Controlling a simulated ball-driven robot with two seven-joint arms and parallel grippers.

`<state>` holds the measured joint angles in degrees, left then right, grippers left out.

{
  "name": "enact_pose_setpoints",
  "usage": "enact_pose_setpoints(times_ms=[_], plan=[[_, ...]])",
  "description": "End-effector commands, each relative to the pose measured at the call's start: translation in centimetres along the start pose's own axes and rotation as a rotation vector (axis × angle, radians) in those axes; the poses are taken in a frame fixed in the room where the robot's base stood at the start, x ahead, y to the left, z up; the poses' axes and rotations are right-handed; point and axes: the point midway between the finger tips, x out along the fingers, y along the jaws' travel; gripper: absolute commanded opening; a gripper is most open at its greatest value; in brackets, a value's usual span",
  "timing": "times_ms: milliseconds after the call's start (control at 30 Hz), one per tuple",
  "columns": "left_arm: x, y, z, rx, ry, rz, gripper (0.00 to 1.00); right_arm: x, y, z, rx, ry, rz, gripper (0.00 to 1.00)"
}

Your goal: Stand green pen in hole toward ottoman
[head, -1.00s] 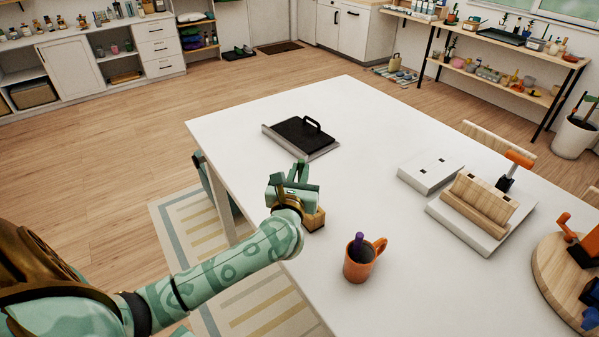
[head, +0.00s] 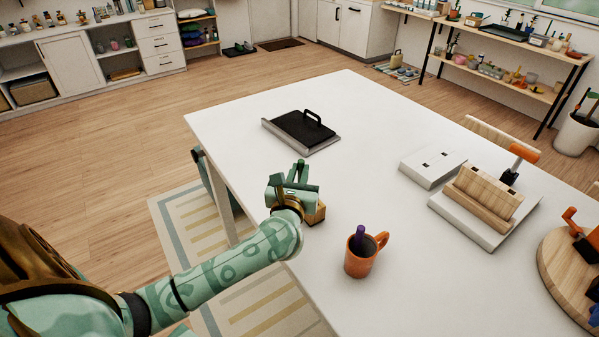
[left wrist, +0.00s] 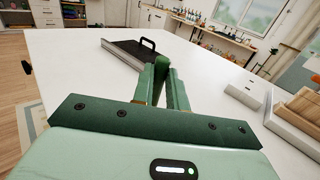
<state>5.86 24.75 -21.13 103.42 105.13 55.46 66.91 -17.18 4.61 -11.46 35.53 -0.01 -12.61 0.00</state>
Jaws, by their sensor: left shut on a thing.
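My left gripper (head: 294,183) is over the near left part of the white table, shut on a green upright piece that I take to be the green pen (left wrist: 161,68). In the left wrist view it stands between the two fingers, with its lower end hidden. A small wooden block (head: 316,214) sits on the table just beside and below the gripper. The gripper and wrist cover much of it, so I cannot see its holes or whether the pen touches it. I cannot make out an ottoman. My right gripper is not in view.
On the white table (head: 353,110) stand an orange mug (head: 359,264) with a purple pen, a black tray (head: 302,128), a white slotted block (head: 432,167), a wooden stand (head: 487,195) and a round board (head: 560,270). The table's middle is clear.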

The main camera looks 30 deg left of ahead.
Motion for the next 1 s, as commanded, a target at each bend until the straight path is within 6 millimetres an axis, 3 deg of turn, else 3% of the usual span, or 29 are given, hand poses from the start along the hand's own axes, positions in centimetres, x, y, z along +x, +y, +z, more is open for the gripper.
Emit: enact_pose_setpoints(times_ms=[967,1000], plan=[[0.0,0.0,-2.6,0.001,0.001,0.000,0.00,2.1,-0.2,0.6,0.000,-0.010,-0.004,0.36],[0.0,0.0,-2.5,0.000,0.000,0.000,0.20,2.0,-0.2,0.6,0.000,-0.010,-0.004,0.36]])
